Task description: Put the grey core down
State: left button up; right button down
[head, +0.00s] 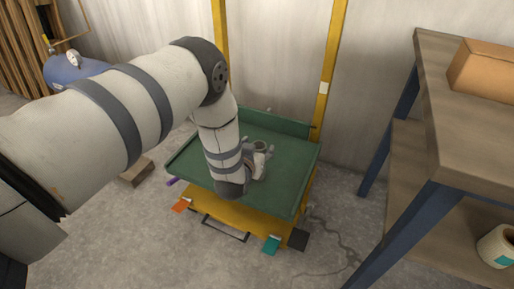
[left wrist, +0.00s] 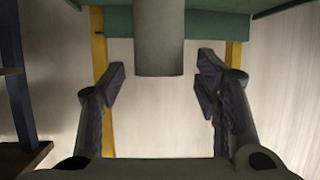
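The grey core (head: 260,163) appears to stand upright on the green tray (head: 292,172) of the yellow lift, just right of my left wrist in the head view. In the left wrist view the core (left wrist: 158,42) comes down from the top middle, in front of a green edge. My left gripper (left wrist: 161,78) is open, with one dark finger on each side of the core's end and a clear gap to both. In the head view my wrist partly hides the left fingers. My right gripper is not in view.
A workbench (head: 438,110) with a cardboard box (head: 485,70) and a roll on its lower shelf (head: 497,247) stands at the right. Yellow posts (head: 328,85) rise behind the tray. The tray's right part is bare. A brown block (head: 136,172) lies on the floor.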

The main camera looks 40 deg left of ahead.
pick_arm(q)
jog(key=shift+r, duration=0.35)
jog(key=p+v, duration=0.4)
jog(key=v, duration=0.8)
jog(key=s+d+f+m+g+h, duration=0.1)
jog(key=s+d+f+g, duration=0.2)
jog(key=s, duration=0.5)
jog(key=s+d+f+m+g+h, duration=0.1)
jog(key=s+f+g+h, duration=0.15)
jog(key=s+f, duration=0.4)
jog(key=s+d+f+g, duration=0.2)
jog(key=s+f+g, duration=0.15)
jog(key=s, duration=0.45)
jog(key=s+d+r+g, duration=0.1)
jog(key=s+r+g, duration=0.1)
jog(key=s, duration=0.8)
jog(key=s+d+r+m+g+h, duration=0.1)
jog(key=s+g, duration=0.4)
jog(key=s, duration=0.6)
jog(key=s+d+r+m+g+h, duration=0.1)
jog(key=s+d+r+g, duration=0.1)
jog(key=s, duration=0.9)
jog(key=shift+r+g, duration=0.7)
jog(key=shift+g, duration=0.2)
